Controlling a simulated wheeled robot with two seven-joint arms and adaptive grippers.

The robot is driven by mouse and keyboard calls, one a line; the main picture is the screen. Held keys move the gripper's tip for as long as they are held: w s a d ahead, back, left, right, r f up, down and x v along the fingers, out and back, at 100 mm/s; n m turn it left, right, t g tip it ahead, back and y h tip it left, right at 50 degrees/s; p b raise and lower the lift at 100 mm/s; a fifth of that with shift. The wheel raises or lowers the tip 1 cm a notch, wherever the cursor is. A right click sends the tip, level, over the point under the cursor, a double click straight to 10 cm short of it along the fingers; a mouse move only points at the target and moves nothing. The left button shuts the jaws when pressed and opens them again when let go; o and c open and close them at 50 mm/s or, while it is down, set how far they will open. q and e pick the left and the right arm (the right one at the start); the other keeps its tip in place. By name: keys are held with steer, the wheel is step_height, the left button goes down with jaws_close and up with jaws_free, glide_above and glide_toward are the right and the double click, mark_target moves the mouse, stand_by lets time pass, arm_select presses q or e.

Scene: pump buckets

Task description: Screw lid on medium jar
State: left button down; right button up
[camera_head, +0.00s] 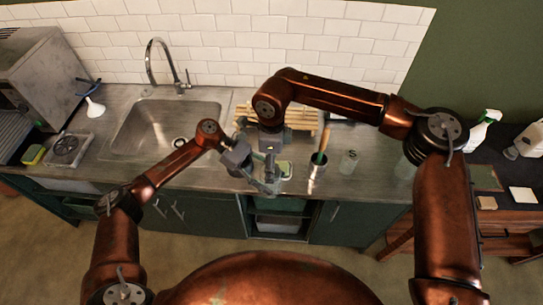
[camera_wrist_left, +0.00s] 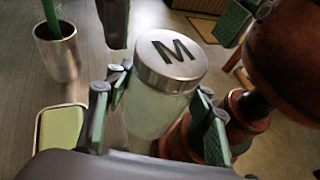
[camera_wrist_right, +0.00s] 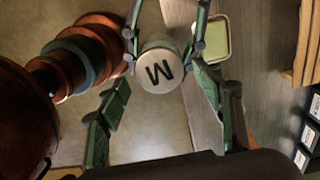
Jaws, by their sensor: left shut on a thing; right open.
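The medium jar (camera_wrist_left: 155,112) is clear glass, held between the fingers of my left gripper (camera_wrist_left: 155,105). A round metal lid (camera_wrist_left: 172,55) marked "M" sits on its mouth; how tightly it is screwed I cannot tell. The lid also shows in the right wrist view (camera_wrist_right: 158,72). My right gripper (camera_wrist_right: 160,88) is open, its fingers spread on either side of the lid and apart from it. In the head view my left gripper (camera_head: 266,183) and right gripper (camera_head: 270,160) are close together at the counter's front edge, and they largely hide the jar.
A metal cup (camera_head: 318,171) with a green-topped utensil and a glass jar (camera_head: 349,161) stand to the right on the counter. A green-topped tray (camera_wrist_left: 62,137) lies beside the held jar. The sink (camera_head: 165,128) is left, a wooden rack (camera_head: 303,118) behind.

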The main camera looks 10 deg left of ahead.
steer(key=shift+f, duration=1.15)
steer(key=shift+c, duration=0.3)
steer(key=c, duration=1.2)
steer(key=shift+o, duration=0.2)
steer(key=o, duration=1.4)
steer(key=shift+r, duration=0.1)
step_height(320, 180, up, 12)
steer(key=shift+w+f, duration=0.1)
